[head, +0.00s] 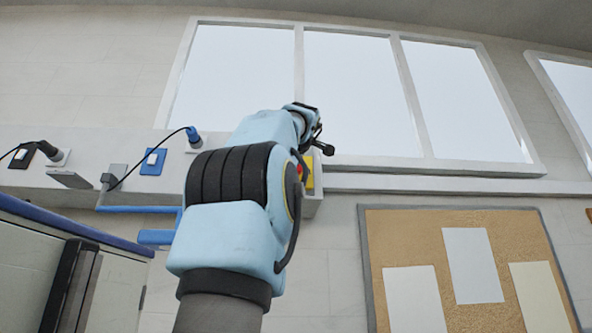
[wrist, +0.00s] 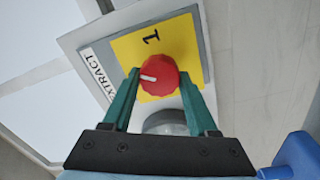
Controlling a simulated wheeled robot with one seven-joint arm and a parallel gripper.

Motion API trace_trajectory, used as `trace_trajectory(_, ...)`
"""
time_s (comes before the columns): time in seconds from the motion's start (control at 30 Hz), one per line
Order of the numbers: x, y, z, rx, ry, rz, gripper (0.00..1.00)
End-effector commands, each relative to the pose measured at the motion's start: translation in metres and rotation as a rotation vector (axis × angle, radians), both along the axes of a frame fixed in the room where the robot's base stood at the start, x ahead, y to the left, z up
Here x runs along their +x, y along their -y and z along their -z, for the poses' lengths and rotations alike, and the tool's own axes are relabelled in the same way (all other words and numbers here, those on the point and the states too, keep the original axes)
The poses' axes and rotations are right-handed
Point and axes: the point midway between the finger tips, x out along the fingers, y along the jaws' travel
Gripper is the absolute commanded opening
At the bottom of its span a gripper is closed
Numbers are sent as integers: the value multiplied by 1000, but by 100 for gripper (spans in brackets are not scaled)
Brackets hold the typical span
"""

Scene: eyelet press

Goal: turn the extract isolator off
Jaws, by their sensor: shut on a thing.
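The extract isolator shows in the wrist view as a red round knob (wrist: 158,76) on a yellow plate (wrist: 188,46), beside a white label (wrist: 98,76) reading EXTRACT. A "1" is printed above the knob. The knob's white mark points left in the picture, towards the label side and not at the "1". My gripper (wrist: 160,78) has its two green fingers on either side of the knob, shut on it. In the head view, part of the yellow plate (head: 309,178) shows behind my arm, which hides most of the isolator.
A rounded grey part (wrist: 166,122) sits just below the knob, between my fingers. In the head view, blue-plated switch (head: 153,161) and plugged sockets line the wall at left. A cork board (head: 400,235) hangs at lower right, below the windows.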

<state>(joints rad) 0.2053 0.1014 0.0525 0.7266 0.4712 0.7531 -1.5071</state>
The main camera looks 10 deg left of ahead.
Motion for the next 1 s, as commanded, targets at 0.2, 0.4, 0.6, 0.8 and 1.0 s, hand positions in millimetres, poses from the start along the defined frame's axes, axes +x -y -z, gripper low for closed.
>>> trace_trajectory(0.2,0,1,2,-198,41,1,4)
trace_trajectory(0.4,0,1,1,-354,72,1,4)
trace_trajectory(0.6,0,0,1,-472,93,0,4)
trace_trajectory(0.8,0,0,1,-539,107,-1,3)
trace_trajectory(1.0,0,0,1,-568,111,-1,3)
